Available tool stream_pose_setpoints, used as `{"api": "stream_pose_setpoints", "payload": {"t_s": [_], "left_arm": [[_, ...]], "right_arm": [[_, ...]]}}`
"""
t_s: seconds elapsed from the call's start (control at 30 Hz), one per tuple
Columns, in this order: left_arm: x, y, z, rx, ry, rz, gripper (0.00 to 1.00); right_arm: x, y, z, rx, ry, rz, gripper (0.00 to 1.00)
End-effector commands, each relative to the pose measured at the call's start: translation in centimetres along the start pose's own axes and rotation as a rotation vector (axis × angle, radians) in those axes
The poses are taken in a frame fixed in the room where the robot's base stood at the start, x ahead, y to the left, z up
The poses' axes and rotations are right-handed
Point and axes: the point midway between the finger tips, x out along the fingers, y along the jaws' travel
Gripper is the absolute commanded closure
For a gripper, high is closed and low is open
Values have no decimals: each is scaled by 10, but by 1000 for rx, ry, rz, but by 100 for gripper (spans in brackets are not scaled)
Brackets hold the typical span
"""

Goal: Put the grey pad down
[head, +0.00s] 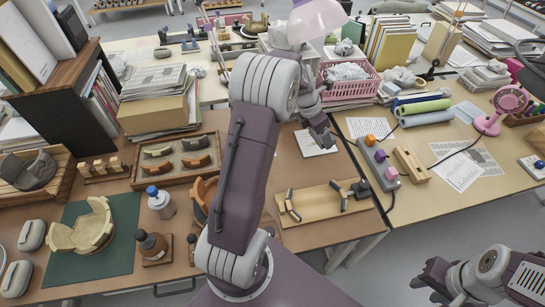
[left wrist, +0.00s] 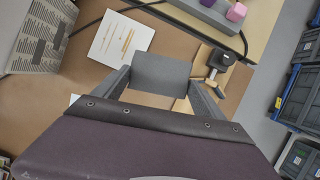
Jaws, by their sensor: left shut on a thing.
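The grey pad (left wrist: 160,68) is a flat, dark grey rectangle between the two fingers of my left gripper (left wrist: 160,84) in the left wrist view. The gripper is shut on it, above the brown table. In the head view my left gripper (head: 320,132) is beyond my arm, over the table near the white sheet (head: 308,147); I cannot make out the pad there. My right gripper (head: 432,280) is at the lower right, over the floor and away from the tables. Its finger gap is unclear.
A wooden board (head: 320,205) with dark clamp parts lies at the table's right edge. The sherd tray (head: 178,180), a bottle (head: 160,205) and a green mat (head: 122,250) with a partly built bowl (head: 85,230) stand left. Bare tabletop surrounds the white sheet.

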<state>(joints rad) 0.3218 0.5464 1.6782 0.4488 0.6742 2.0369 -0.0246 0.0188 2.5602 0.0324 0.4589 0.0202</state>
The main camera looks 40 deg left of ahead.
Motion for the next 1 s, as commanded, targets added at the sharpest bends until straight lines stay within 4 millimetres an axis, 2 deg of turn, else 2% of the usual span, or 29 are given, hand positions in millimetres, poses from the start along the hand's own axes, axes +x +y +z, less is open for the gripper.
{"api": "stream_pose_setpoints", "payload": {"t_s": [0.03, 0.23, 0.4, 0.57, 0.67, 0.9, 1.0], "left_arm": [[23, 10, -9, -92, -1, 41, 51], [48, 45, -24, -407, 1, 174, 51], [51, 57, -28, -518, 4, 217, 51], [50, 61, -31, -534, 5, 222, 51], [58, 74, -49, -538, 7, 222, 51], [77, 121, -108, -538, 6, 222, 51], [82, 133, -123, -535, 6, 220, 51]], "right_arm": [[27, 0, 3, 0, 0, 0, 64], [64, 1, 7, 0, 0, 0, 64], [72, 1, 7, 0, 0, 0, 64], [72, 1, 7, 0, 0, 0, 64], [77, 2, 8, 0, 0, 0, 64], [94, 2, 10, 0, 0, 0, 64], [98, 2, 10, 0, 0, 0, 64]]}}
